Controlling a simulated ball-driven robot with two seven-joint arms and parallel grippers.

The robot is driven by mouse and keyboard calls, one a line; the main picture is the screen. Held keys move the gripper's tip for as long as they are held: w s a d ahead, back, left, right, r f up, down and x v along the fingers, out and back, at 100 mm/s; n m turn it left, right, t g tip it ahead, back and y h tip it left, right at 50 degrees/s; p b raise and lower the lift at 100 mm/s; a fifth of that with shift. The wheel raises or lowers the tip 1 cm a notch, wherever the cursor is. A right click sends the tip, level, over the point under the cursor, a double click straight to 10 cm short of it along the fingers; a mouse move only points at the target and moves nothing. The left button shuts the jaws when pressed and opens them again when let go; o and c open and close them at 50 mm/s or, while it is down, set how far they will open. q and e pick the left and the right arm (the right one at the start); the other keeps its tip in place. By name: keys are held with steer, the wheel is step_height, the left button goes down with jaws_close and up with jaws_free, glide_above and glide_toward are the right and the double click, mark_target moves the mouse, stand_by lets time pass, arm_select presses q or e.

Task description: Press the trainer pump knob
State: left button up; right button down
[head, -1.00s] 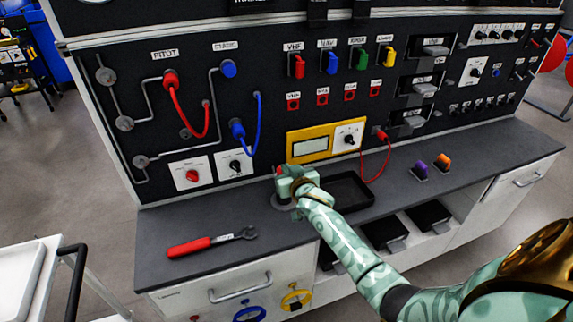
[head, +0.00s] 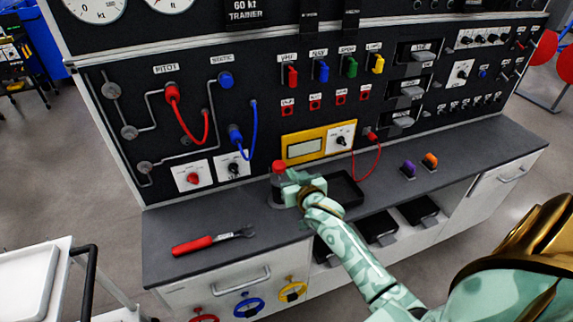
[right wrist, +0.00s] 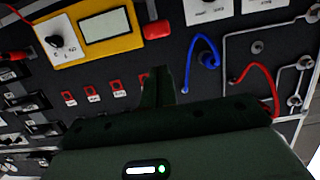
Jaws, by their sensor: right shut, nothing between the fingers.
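The pump's red knob (head: 279,167) tops a small upright pump on a round base on the grey bench top, in front of the black panel. In the right wrist view a red part that looks like this knob (right wrist: 157,29) shows just beyond my fingers. My right gripper (head: 286,189) is shut and empty, just below and to the right of the knob in the head view. It hides part of the pump body, and I cannot tell whether it touches it. My shut fingers show dark in the right wrist view (right wrist: 158,85). My left gripper is not in view.
A black tray (head: 346,186) lies right of my gripper. A red-handled wrench (head: 212,240) lies on the bench (head: 165,220) to the left. A yellow meter (head: 305,146) and red and blue hoses are on the panel behind. Purple and orange pieces (head: 430,160) sit further right.

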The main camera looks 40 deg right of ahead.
steer(key=shift+v, duration=0.95)
stand_by(0.7)
step_height(320, 180, up, 4)
steer(key=shift+w+f+b, duration=0.2)
steer(key=shift+f+b, duration=0.05)
steer(key=shift+b, duration=0.25)
